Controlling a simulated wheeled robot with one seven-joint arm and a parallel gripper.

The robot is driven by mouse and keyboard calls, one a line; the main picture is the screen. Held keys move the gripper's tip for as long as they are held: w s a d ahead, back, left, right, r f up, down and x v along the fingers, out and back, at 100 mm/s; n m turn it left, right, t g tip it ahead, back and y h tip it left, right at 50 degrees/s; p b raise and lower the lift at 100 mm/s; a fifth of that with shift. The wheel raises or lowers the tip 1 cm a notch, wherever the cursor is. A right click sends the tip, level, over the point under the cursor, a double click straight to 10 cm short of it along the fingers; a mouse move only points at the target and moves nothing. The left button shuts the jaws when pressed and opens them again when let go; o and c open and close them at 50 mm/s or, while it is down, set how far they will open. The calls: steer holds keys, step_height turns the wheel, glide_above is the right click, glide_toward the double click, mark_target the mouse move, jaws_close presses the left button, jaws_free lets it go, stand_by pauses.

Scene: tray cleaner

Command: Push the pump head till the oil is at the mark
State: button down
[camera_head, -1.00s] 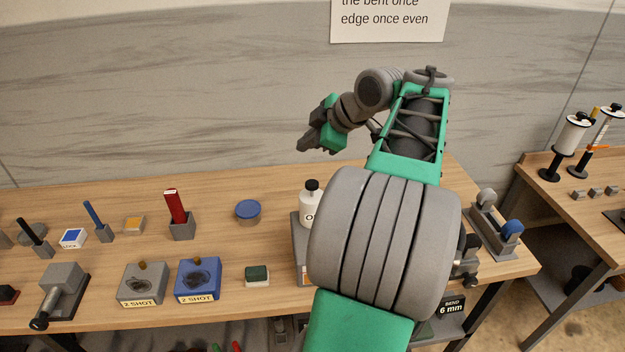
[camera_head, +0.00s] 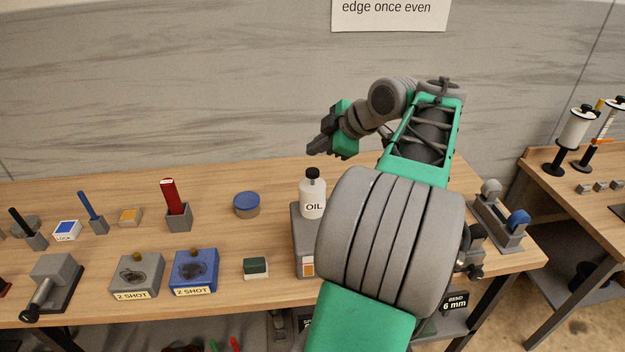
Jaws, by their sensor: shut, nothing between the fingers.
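The oil bottle (camera_head: 312,203) is white with the label "OIL" and a black pump head (camera_head: 312,174) on top. It stands upright on a grey block (camera_head: 303,245) at the middle of the bench, partly hidden by my arm. My gripper (camera_head: 310,148) is shut and empty. In the picture it shows just above the pump head, with a gap between them. I cannot tell how far apart they are in depth. I see no oil level and no mark in this view.
A dark green block (camera_head: 255,268) and a blue "2 SHOT" box (camera_head: 194,270) lie nearer the front edge. A red-handled tool (camera_head: 174,205) stands in a holder. My arm covers the bench right of the bottle.

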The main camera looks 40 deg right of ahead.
mark_target(310, 170)
steer(key=shift+f+b, duration=1)
steer(key=shift+f, duration=0.5)
steer(key=shift+f, duration=0.1)
stand_by(0.6)
steer(key=shift+f+b, duration=0.3)
steer(key=shift+b, duration=0.2)
steer(key=shift+f+b, duration=1)
steer(key=shift+f, duration=0.1)
stand_by(0.7)
steer(key=shift+r, duration=0.15)
steer(key=shift+r+p, duration=1.15)
steer(key=shift+r, duration=0.2)
step_height(310, 170, up, 5)
steer(key=p, duration=0.4)
